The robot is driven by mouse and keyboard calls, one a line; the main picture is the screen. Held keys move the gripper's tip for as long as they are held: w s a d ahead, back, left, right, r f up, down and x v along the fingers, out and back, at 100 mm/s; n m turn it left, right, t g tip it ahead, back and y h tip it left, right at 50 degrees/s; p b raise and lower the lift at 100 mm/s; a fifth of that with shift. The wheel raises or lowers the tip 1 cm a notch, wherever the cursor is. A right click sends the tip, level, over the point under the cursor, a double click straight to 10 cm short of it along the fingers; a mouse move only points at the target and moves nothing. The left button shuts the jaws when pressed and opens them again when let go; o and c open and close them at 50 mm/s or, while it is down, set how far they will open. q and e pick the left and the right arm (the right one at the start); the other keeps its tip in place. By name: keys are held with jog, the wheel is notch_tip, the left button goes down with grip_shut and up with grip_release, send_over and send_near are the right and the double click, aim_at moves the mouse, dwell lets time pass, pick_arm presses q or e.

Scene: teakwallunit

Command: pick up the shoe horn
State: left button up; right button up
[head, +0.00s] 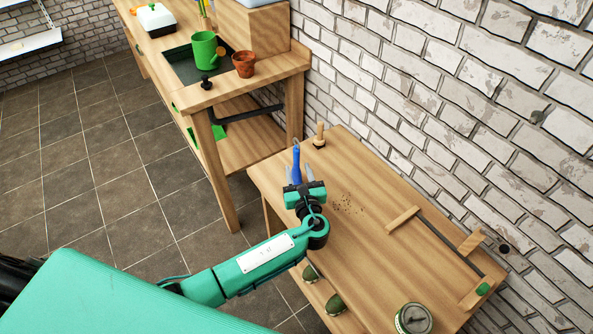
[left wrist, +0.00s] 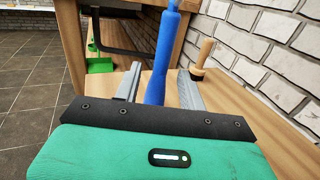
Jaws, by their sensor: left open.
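My left gripper (head: 298,170) is open, with one finger on each side of the shoe horn. In the left wrist view the shoe horn lies between the two grey fingers, with gaps visible beside it. Its lower end is hidden behind the gripper body. My right gripper is not in view.
A wooden-handled item (head: 320,137) stands just beyond the gripper by the brick wall. Dark crumbs (head: 345,203) lie on the bench top (head: 375,255). A round tin (head: 413,318) stands at the near end. A taller potting table (head: 270,62) stands behind.

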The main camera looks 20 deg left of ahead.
aim_at(297, 167)
pick_arm(q)
jog(key=x, duration=0.2)
jog(key=shift+w+a, duration=0.1)
jog(key=shift+w, duration=0.25)
jog(key=shift+w+a+f, duration=0.1)
jog(key=shift+w+a, duration=0.1)
jog(key=shift+w, duration=0.1)
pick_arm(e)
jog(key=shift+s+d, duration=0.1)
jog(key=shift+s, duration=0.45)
pick_arm(q)
jog(key=shift+c, duration=0.4)
grip_shut()
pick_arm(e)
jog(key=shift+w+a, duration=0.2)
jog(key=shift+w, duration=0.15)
